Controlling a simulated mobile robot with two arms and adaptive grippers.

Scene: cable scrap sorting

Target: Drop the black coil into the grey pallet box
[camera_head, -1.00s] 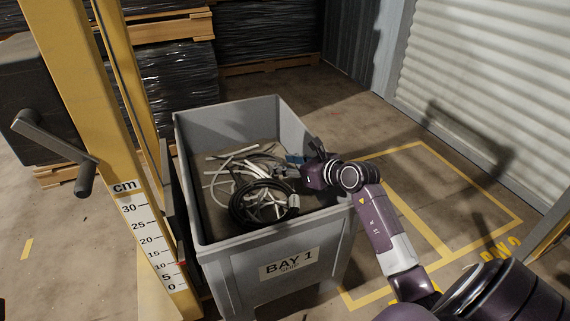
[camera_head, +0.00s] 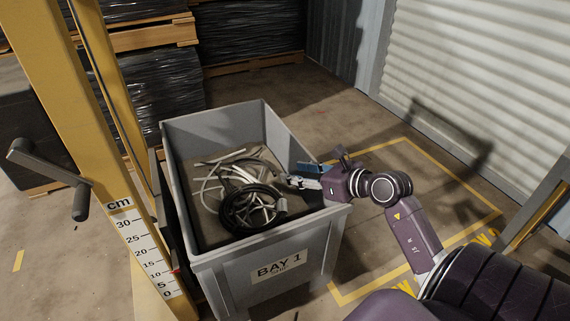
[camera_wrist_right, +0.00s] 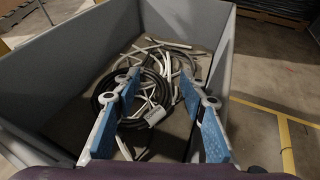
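The black coil (camera_head: 236,215) lies inside the grey pallet box (camera_head: 221,276), on top of the light cable scraps. In the right wrist view the black coil (camera_wrist_right: 112,92) lies below and beyond my fingers, with a pale tag on it. My right gripper (camera_head: 290,180) is over the box's right wall. In the right wrist view my right gripper (camera_wrist_right: 160,85) has its blue-padded fingers spread wide, with nothing between them; it is apart from the coil. My left gripper is not in view.
White and grey cable scraps (camera_head: 208,184) lie in the box. A yellow lifting mast with a cm scale (camera_head: 143,245) stands close to its left. Wrapped pallet stacks (camera_head: 165,85) are behind. Yellow-lined floor (camera_head: 400,215) is clear to the right.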

